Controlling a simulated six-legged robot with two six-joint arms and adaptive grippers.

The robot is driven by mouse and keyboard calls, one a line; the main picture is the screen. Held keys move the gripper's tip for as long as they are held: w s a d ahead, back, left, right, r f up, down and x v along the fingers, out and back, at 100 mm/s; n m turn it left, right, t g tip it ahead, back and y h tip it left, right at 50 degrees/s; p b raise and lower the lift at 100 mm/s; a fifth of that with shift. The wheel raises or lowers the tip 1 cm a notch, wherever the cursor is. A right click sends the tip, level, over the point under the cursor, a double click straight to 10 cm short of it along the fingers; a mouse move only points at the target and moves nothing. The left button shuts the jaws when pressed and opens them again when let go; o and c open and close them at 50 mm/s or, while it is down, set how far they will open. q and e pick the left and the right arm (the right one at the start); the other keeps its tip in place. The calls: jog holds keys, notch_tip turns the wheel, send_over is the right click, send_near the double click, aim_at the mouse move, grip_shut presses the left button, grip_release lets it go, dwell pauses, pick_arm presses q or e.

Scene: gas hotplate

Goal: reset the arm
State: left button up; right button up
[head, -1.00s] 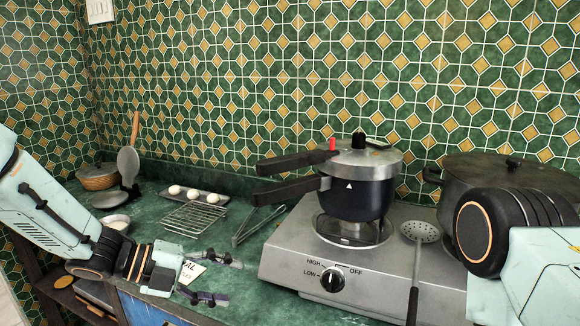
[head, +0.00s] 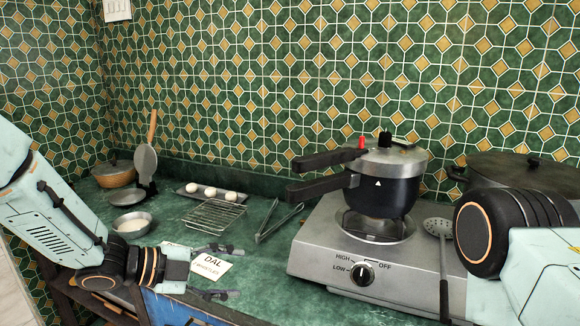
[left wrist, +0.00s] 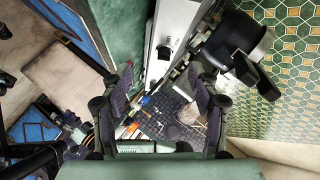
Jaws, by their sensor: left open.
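My left arm comes in from the left in the head view. Its gripper (head: 228,273) is open and empty, with the two fingers apart near the counter's front edge. A white card marked DAL (head: 210,267) shows between and behind the fingers. In the left wrist view the open fingers (left wrist: 162,85) have nothing between them. My right arm shows at the right edge of the head view, but its gripper is out of view.
A pressure cooker (head: 385,190) sits on the hotplate (head: 318,250), with a large pot (head: 520,172) at right. A skimmer (head: 443,270), tongs (head: 280,222), wire rack (head: 213,216), egg tray (head: 233,201) and small bowl (head: 132,226) lie around the green counter.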

pick_arm(q)
jog(key=s+a+f+n+t+y+b, duration=0.1)
jog(key=s+a+f+n+y, duration=0.2)
jog(key=f+n, duration=0.55)
jog(key=s+a+f+n+y, duration=0.2)
jog(key=s+f+n+y, duration=0.3)
jog(key=f+n, duration=0.4)
jog(key=s+a+f+n+g+y+b, duration=0.1)
jog(key=s+f, duration=0.5)
jog(key=s, duration=0.8)
jog(key=s+a+f+n+g+y+b, duration=0.1)
jog(key=s+a+f+n+g, duration=0.3)
jog(key=s, duration=1.1)
notch_tip(320, 180, down, 2)
jog(key=shift+f+n+g+y+b, duration=0.2)
jog(key=shift+n+g+y+b, duration=0.15)
jog(key=shift+n+g+y, duration=0.7)
pick_arm(e)
jog(key=f, duration=0.2)
jog(key=d+f, duration=0.1)
jog(key=shift+w+f, duration=0.1)
jog(key=shift+f, duration=0.3)
jog(key=shift+a, duration=0.15)
pick_arm(q)
jog(key=shift+w, duration=0.1)
jog(key=shift+c, duration=0.4)
pick_arm(e)
jog(key=shift+c, duration=0.4)
